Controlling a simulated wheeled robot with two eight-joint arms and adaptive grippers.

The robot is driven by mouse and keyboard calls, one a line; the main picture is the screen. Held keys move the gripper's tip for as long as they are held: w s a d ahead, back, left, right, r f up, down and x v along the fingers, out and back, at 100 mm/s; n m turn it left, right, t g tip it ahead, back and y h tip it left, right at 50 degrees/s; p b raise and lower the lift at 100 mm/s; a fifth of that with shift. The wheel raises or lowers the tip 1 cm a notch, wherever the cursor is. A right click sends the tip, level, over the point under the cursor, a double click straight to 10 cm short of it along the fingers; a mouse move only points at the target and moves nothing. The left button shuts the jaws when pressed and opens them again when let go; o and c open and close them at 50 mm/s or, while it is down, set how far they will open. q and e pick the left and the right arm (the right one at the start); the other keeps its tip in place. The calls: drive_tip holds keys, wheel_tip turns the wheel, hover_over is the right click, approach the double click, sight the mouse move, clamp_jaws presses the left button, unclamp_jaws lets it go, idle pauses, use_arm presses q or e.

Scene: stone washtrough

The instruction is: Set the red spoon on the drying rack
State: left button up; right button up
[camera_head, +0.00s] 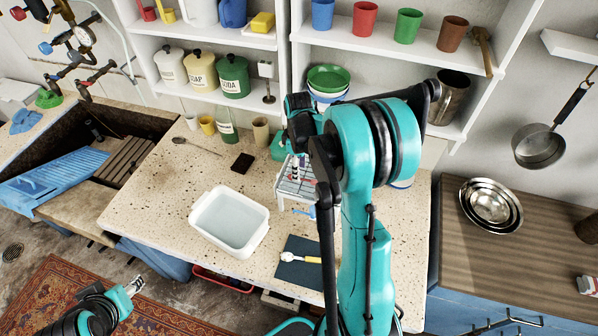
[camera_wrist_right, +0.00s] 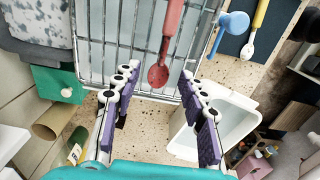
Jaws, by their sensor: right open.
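The red spoon (camera_wrist_right: 169,38) lies along the wires of the drying rack (camera_wrist_right: 110,45) in the right wrist view, its bowl toward me. I cannot tell for sure whether all of it touches the wires. My right gripper (camera_wrist_right: 157,76) is open, its purple-padded fingers apart on either side of the spoon's bowl. In the head view the rack (camera_head: 296,190) stands on the speckled counter, partly hidden by my right arm. My left gripper (camera_head: 135,286) is at the lower left, away from the counter; its jaws are too small to judge.
A white basin (camera_head: 230,246) stands left of the rack. A dark mat (camera_head: 290,272) with a yellow-handled spoon (camera_head: 298,258) lies in front, a blue utensil (camera_wrist_right: 232,25) beside the rack. Cups and canisters line the back. The counter's left part is mostly clear.

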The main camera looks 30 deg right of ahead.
wheel_tip(320, 180, up, 9)
drive_tip(key=p, duration=0.2)
drive_tip(key=s+a+r+m+t, duration=0.2)
drive_tip(key=s+a+m+t, duration=0.1)
drive_tip(key=s+a, duration=0.4)
drive_tip(key=s+a+r+m+t, duration=0.3)
drive_tip(key=s+a, duration=0.4)
drive_tip(key=a, duration=0.3)
drive_tip(key=shift+s+a+m+t, duration=0.35)
drive_tip(key=shift+m+t, duration=0.25)
drive_tip(key=shift+m, duration=0.3)
drive_tip(key=shift+b, duration=0.3)
